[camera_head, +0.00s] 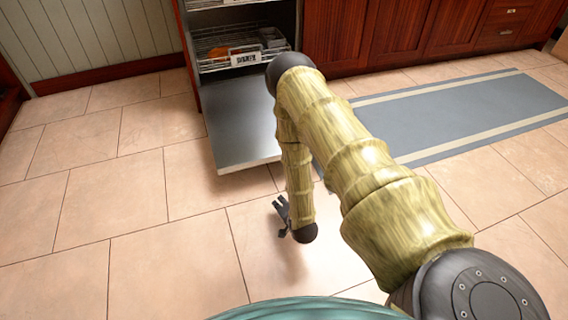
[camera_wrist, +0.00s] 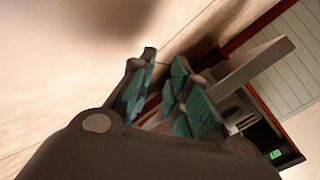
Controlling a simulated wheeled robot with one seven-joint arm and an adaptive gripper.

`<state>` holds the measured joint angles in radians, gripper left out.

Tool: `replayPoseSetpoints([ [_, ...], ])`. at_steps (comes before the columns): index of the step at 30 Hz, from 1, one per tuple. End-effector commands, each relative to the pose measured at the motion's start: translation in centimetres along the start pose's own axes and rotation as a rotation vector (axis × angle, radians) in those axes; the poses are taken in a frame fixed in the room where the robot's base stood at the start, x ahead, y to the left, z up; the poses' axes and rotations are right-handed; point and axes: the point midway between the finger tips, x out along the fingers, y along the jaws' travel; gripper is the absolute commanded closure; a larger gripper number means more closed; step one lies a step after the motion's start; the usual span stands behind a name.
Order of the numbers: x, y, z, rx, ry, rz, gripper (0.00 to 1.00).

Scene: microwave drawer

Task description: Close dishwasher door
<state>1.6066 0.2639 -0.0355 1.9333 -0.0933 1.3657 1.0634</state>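The dishwasher door (camera_head: 241,126) is folded down and open, a flat grey panel reaching out over the floor below the dishwasher's racks. In the wrist view the door (camera_wrist: 240,72) shows edge-on beyond the fingers. The dishwasher rack (camera_head: 238,52) holds a few items inside the open cavity. My gripper (camera_head: 281,213) hangs in front of the door's outer edge, to the right and apart from it. In the wrist view my gripper (camera_wrist: 160,85) shows two teal-padded fingers spread apart with nothing between them.
Dark red wooden cabinets (camera_head: 390,35) stand to the right of the dishwasher. A grey-blue runner mat (camera_head: 455,112) lies on the floor in front of them. The tiled floor left of the door is clear, up to a panelled wall (camera_head: 80,35).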

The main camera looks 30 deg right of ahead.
Motion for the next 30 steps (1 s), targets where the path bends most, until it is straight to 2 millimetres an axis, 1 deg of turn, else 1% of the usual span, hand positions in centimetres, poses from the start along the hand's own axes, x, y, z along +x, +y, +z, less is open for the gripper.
replayPoseSetpoints([
  [1,2.3,0.4,-1.5,0.075,0.049,-0.066,0.82],
  [3,4.4,0.0,-3.9,0.185,0.103,-0.163,0.82],
  [4,5.1,-0.2,-5.0,0.228,0.122,-0.204,0.82],
  [6,6.4,-0.5,-7.1,0.316,0.154,-0.293,0.82],
  [9,7.5,-1.0,-9.5,0.411,0.18,-0.398,0.82],
  [12,8.1,-1.3,-11.1,0.47,0.191,-0.467,0.82],
  [15,8.3,-1.5,-11.9,0.5,0.194,-0.503,0.82],
  [20,9.4,-2.0,-12.3,0.509,0.193,-0.513,0.82],
  [30,13.7,-3.9,-13.6,0.506,0.193,-0.511,0.82],
])
